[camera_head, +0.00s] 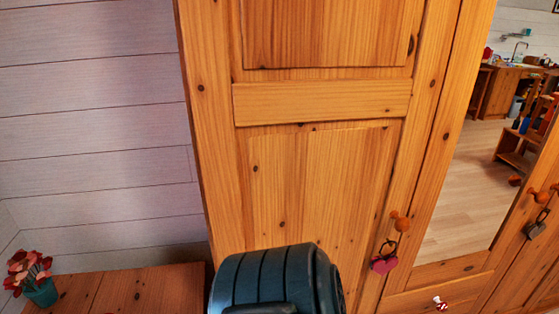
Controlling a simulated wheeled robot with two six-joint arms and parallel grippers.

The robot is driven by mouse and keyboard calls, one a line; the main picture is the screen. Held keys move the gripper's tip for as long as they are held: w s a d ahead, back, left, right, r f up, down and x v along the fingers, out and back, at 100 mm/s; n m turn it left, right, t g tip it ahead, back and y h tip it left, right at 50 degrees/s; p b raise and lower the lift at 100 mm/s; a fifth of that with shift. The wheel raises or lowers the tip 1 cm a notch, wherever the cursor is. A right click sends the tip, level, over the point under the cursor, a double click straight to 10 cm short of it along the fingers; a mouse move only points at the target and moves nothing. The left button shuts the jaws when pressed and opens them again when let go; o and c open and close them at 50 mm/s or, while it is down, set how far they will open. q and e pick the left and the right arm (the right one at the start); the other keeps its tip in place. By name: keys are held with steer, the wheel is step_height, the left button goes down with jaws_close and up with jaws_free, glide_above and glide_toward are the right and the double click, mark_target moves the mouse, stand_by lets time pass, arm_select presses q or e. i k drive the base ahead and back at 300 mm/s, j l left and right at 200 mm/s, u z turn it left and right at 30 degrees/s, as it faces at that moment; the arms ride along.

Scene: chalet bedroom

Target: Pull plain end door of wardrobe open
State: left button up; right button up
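The plain end door (325,185) of the pine wardrobe fills the middle of the view. It has raised wooden panels and looks closed. Its round wooden knob (400,222) is at the door's right side. A dark red heart ornament (384,264) hangs from the knob on a dark loop. A dark blue-grey rounded part of my arm rises at the bottom centre and covers the lower part of the door. Neither gripper's fingers are in view.
A mirror door (470,195) is just right of the plain door and reflects the room. Another knob (540,197) with a grey hanging ornament (536,230) is at far right. A low wooden cabinet (150,290) with a potted red flower (40,290) stands at left.

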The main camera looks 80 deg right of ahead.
mark_target(320, 134)
steer(key=j+z, duration=0.15)
steer(key=z, duration=2.85)
